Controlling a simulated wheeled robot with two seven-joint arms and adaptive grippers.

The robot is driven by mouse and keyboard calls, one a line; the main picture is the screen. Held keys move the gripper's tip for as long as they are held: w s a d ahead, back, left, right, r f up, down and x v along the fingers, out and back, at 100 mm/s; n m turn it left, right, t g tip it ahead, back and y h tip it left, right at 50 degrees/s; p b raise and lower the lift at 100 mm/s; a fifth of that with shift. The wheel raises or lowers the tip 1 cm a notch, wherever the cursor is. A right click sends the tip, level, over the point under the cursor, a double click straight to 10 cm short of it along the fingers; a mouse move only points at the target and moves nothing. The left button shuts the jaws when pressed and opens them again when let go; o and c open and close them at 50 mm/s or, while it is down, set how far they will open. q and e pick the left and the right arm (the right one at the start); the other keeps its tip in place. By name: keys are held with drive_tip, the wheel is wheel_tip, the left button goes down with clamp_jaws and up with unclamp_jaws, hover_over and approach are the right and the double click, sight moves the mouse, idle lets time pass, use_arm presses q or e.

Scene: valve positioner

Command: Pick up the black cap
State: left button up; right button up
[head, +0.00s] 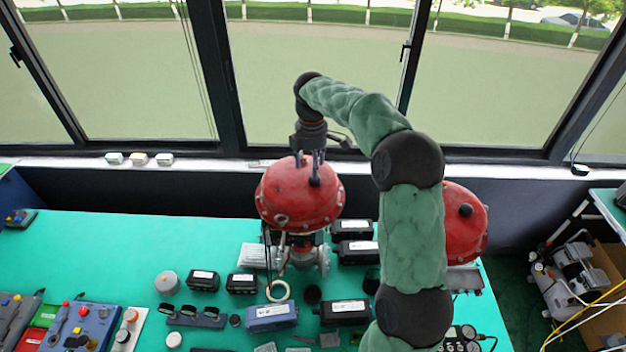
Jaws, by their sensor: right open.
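Several small black round pieces could be the black cap, and I cannot tell which is meant. One black piece (315,181) sits on top of the left red dome (290,205), close under my right gripper. Another black knob (465,210) is on the right red dome (462,235), which my right arm partly covers. A black disc (312,294) lies on the green table in front of the left valve. My right gripper (308,164) points down over the left dome, open; contact is unclear at this size. My left gripper is out of view.
The green table (110,245) has bare room at left. Black and blue boxes (272,317), a pale ring (279,291) and a grey round piece (167,283) lie in front. Control panels (80,325) stand at front left. Windows rise behind the table.

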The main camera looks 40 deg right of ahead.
drive_tip(key=f, duration=0.2)
drive_tip(key=f+p, duration=0.1)
drive_tip(key=f, duration=0.1)
drive_tip(key=shift+s+d, duration=0.1)
drive_tip(key=shift+s, duration=0.25)
drive_tip(key=shift+w+f, duration=0.25)
drive_tip(key=shift+f, duration=0.2)
drive_tip(key=shift+s, duration=0.15)
drive_tip(key=c, duration=0.9)
